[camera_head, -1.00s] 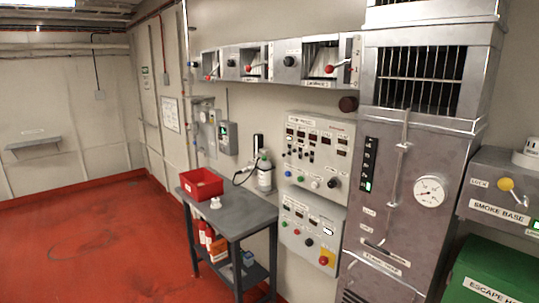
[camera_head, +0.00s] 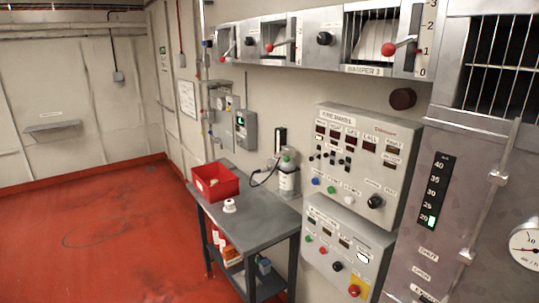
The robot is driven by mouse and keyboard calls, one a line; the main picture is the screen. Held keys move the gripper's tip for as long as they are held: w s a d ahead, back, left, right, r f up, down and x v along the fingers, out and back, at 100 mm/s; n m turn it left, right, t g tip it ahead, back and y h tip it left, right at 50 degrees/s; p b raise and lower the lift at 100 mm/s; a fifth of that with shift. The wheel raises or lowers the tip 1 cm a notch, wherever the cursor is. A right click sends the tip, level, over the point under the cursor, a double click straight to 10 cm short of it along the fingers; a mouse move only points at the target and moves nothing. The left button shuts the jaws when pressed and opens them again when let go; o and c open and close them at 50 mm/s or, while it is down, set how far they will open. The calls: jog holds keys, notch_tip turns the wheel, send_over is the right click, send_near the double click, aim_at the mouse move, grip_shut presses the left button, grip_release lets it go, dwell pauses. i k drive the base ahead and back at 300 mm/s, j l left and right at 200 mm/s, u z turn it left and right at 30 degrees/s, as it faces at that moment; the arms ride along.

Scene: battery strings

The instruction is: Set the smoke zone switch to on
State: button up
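No switch can be read as the smoke zone switch; the labels are too small. A grey upper control panel (camera_head: 408,152) on the wall has dark displays, small black toggles (camera_head: 333,161), a row of coloured buttons and a black knob (camera_head: 375,202). Below it, a lower control panel (camera_head: 376,243) has small displays, green and red buttons, a black knob (camera_head: 337,266) and a red stop button on yellow (camera_head: 355,290). The toggle positions are too small to tell. My gripper is not in view.
A grey table (camera_head: 262,212) stands left of the panels, with a red bin (camera_head: 215,183), a small white object (camera_head: 229,206) and a bottle (camera_head: 288,179). Damper levers (camera_head: 389,49) run above. A metal cabinet (camera_head: 470,190) stands at right. The red floor at left is clear.

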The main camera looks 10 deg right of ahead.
aim_at(311, 158)
jog(key=i+z, duration=0.1)
jog(key=i, duration=0.25)
jog(key=i+j, duration=0.15)
jog(key=i, duration=0.2)
jog(key=i+z, duration=0.2)
jog(key=z, duration=0.2)
jog(key=i+z, duration=0.2)
jog(key=z, duration=0.2)
jog(key=i+j+z, duration=0.1)
jog(key=z, duration=0.3)
jog(key=i, duration=0.1)
